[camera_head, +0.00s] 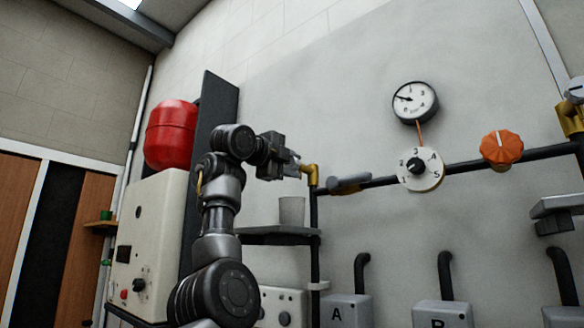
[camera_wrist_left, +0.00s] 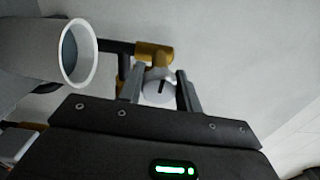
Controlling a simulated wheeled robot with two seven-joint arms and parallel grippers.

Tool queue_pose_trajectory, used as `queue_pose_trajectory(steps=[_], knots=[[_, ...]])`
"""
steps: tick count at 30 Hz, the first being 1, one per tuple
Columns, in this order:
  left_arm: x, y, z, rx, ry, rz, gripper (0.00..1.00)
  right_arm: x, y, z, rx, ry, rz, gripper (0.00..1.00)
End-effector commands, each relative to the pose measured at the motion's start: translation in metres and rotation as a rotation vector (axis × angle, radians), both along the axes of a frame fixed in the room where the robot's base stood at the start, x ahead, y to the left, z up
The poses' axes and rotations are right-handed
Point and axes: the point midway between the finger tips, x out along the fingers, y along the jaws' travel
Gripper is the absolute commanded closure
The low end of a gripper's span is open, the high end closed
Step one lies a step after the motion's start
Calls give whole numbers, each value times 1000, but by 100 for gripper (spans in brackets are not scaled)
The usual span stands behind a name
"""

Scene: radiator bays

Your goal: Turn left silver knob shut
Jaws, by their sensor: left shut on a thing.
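The left silver knob (camera_wrist_left: 155,94) shows in the left wrist view as a round pale face with a dark mark, in front of a brass fitting (camera_wrist_left: 153,53). My left gripper (camera_wrist_left: 159,91) has one finger on each side of it and is shut on it. In the head view my left gripper (camera_head: 298,168) reaches the brass elbow (camera_head: 312,176) at the left end of the pipe, and the knob is mostly hidden there. Another silver knob (camera_head: 576,88) sits on a brass fitting at the right edge.
A pale cup (camera_head: 292,210) stands on a dark shelf (camera_head: 262,238) just below my gripper. A grey lever (camera_head: 350,183), a numbered dial (camera_head: 420,169) and an orange knob (camera_head: 501,148) line the pipe. A gauge (camera_head: 415,102) hangs above.

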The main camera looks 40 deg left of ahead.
Motion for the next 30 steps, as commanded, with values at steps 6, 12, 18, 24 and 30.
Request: queue_pose_trajectory(steps=[6,12,18,24,30], knots=[[0,0,-1,-60,1,1,88,0,0,-2,0,0,0,64],[0,0,-1,-78,0,0,88,0,-1,-2,-1,0,0,64],[0,0,-1,-79,0,0,88,0,-2,-2,-2,1,1,64],[0,0,-1,-78,0,0,55,0,-2,-2,-2,1,1,64],[0,0,-1,-77,-1,0,45,0,-2,-2,-2,1,1,64]])
